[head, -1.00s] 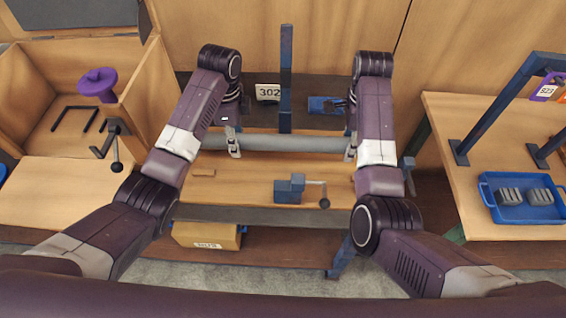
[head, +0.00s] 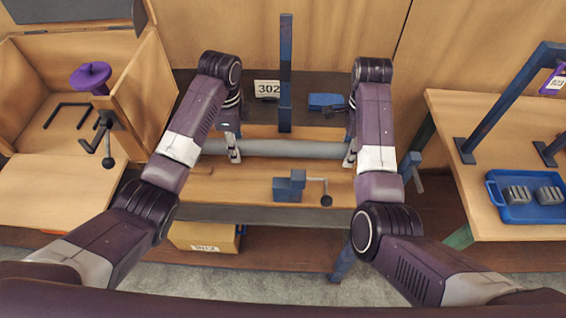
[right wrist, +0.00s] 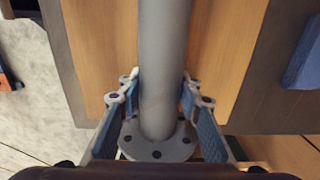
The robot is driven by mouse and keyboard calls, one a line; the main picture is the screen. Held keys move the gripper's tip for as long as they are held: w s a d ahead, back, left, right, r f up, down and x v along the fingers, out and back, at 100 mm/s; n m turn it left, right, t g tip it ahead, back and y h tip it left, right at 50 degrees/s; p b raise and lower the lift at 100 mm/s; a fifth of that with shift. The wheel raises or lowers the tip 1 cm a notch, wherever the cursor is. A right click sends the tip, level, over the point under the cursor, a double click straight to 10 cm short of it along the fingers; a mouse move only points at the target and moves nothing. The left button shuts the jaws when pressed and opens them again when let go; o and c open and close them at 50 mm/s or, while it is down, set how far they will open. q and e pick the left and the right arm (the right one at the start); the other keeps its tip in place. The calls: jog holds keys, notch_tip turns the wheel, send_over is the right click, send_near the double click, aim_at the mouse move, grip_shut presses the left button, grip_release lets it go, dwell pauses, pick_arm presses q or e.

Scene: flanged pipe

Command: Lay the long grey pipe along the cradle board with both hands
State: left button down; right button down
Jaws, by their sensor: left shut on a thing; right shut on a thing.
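The long grey pipe (head: 280,148) lies level from left to right near the back of the wooden bench, between my two arms. My left gripper (head: 234,154) is shut on the pipe towards its left end. My right gripper (head: 349,157) is shut on it towards its right end. In the right wrist view the pipe (right wrist: 163,60) runs between the two fingers of my right gripper (right wrist: 160,98), with a round bolted flange (right wrist: 158,148) close by. I cannot clearly make out the cradle board, nor whether the pipe touches what is under it.
A blue vise (head: 289,187) with a crank handle stands in front of the pipe. A blue post (head: 286,75) rises behind it. A blue tray (head: 530,212) with grey blocks sits on the right table. An open wooden box (head: 135,85) stands at left.

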pick_arm(q)
jog(key=shift+w+f, duration=0.1)
jog(key=shift+f, duration=0.2)
pick_arm(e)
jog(key=shift+f, duration=0.3)
pick_arm(q)
jog(key=c, duration=1.7)
grip_release()
jog(key=shift+c, duration=0.2)
pick_arm(e)
jog(key=c, duration=1.7)
grip_release()
jog(key=shift+c, duration=0.2)
pick_arm(q)
jog(key=o, duration=0.4)
jog(key=shift+s+r, duration=0.1)
jog(key=shift+s, duration=0.1)
jog(key=shift+c, duration=0.2)
pick_arm(e)
jog(key=o, duration=0.4)
jog(key=shift+s+r, duration=0.1)
jog(key=shift+c, duration=0.2)
pick_arm(q)
jog(key=shift+o, duration=0.3)
jog(key=o, duration=0.7)
jog(key=shift+w, duration=0.1)
jog(key=shift+o, duration=0.2)
